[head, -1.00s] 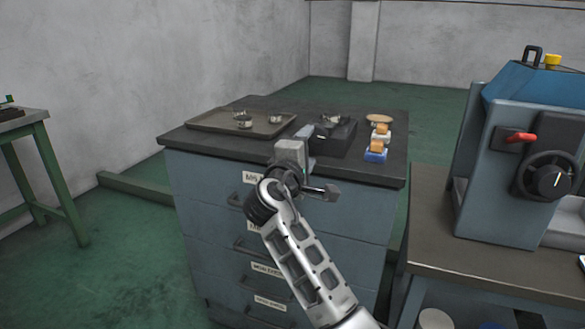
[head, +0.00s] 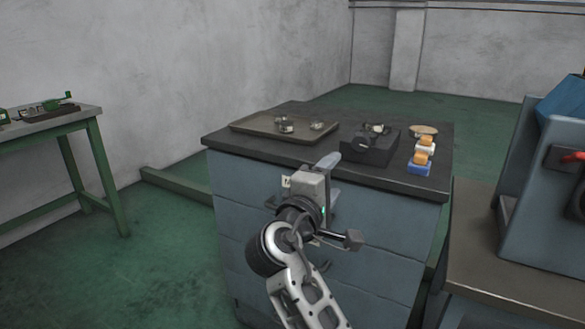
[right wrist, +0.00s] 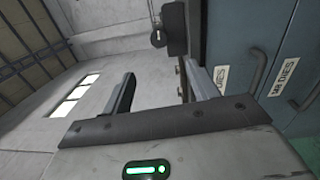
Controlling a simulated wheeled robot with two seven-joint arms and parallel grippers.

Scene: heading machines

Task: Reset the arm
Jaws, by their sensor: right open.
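My right gripper (head: 330,172) is in front of the drawer cabinet (head: 300,225), near the front edge of its top in the head view. In the right wrist view its two fingers (right wrist: 158,88) stand apart with nothing between them. The cabinet front with labelled drawers (right wrist: 262,70) shows at the right of that view. My left gripper is not in view.
On the cabinet top are a tray (head: 258,133) with small metal parts, a dark block (head: 370,148) and small blue, white and orange items (head: 420,160). A green-legged table (head: 95,150) stands left. A blue machine (head: 540,190) stands right. Floor between is mostly clear.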

